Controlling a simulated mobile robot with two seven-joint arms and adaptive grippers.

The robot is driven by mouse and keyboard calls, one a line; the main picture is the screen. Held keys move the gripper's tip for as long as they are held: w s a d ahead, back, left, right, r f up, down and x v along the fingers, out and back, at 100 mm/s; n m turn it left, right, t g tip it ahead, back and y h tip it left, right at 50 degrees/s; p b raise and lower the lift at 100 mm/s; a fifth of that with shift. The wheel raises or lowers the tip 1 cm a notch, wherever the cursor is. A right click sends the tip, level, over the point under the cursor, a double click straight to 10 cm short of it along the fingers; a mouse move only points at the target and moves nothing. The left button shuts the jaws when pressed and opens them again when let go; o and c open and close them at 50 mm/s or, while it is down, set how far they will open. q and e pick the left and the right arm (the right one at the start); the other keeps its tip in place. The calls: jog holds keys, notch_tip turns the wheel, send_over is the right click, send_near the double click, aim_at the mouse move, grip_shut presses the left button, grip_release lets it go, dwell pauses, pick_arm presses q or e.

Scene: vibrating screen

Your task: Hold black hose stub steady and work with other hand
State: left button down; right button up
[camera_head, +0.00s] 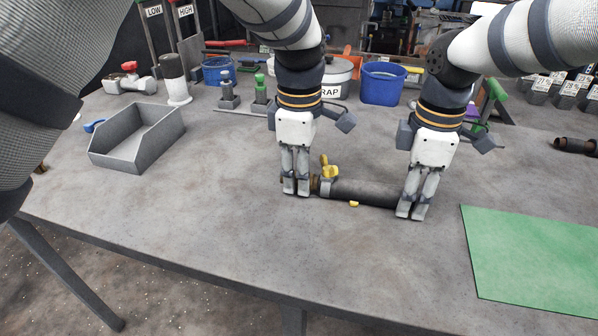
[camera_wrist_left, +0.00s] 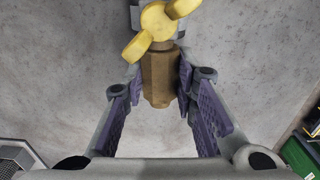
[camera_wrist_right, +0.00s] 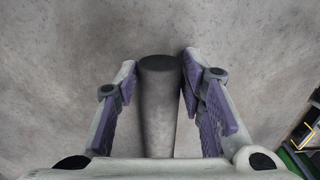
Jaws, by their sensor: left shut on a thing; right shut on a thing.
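The black hose stub (camera_head: 365,190) lies level, low over the grey table, between my two grippers. A brass fitting (camera_head: 315,184) and a clamp with a yellow wing handle (camera_head: 329,169) are at its left end. My left gripper (camera_head: 296,190) is shut on the brass fitting; the left wrist view shows the fitting (camera_wrist_left: 159,80) between the purple pads, with the yellow handle (camera_wrist_left: 156,22) beyond. My right gripper (camera_head: 411,214) is shut on the hose's right end, which shows between the pads in the right wrist view (camera_wrist_right: 159,100). The fingers partly hide both ends.
A small yellow piece (camera_head: 354,204) is at the hose's front side. A green mat (camera_head: 535,260) lies at the right and an empty grey bin (camera_head: 150,140) at the left. Blue buckets (camera_head: 383,84) and a white pot (camera_head: 337,75) stand behind. The table's front is clear.

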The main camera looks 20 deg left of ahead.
pick_arm(q)
jog(key=shift+d, duration=0.55)
pick_arm(e)
jog(key=shift+a, duration=0.1)
dwell(0.4)
pick_arm(q)
jog(key=c, duration=1.2)
grip_release()
notch_tip(320, 180, up, 12)
jog(key=shift+r, duration=0.1)
pick_arm(e)
jog(key=o, duration=0.6)
